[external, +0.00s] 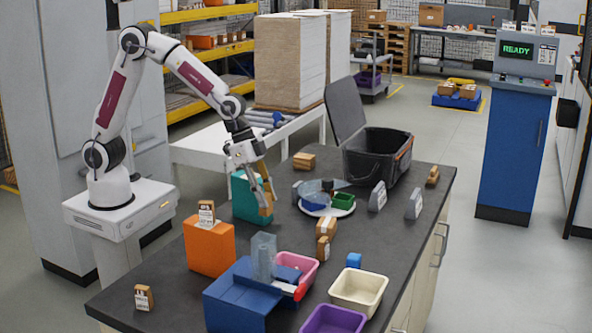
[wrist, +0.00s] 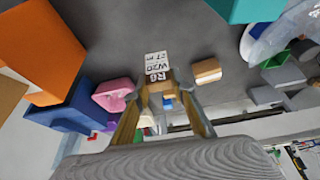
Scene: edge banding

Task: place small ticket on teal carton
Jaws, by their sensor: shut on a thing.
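The small ticket (wrist: 157,68) is a white printed card on a small tan block, and it shows upright between the fingertips in the wrist view. My gripper (wrist: 159,92) is shut on it, and the block's sides are partly hidden by the fingers. In the external view my gripper (external: 264,194) points down at the right front side of the teal carton (external: 243,203), overlapping it in the picture. I cannot tell whether the ticket touches the carton. The teal carton also shows at the top edge of the wrist view (wrist: 245,9), apart from the ticket.
An orange carton (external: 209,248) carries another ticketed block (external: 206,212). A blue box (external: 235,298), pink bin (external: 297,265) and cream bin (external: 358,291) stand at the front. A round white tray (external: 343,210) and black crate (external: 374,160) lie to the right.

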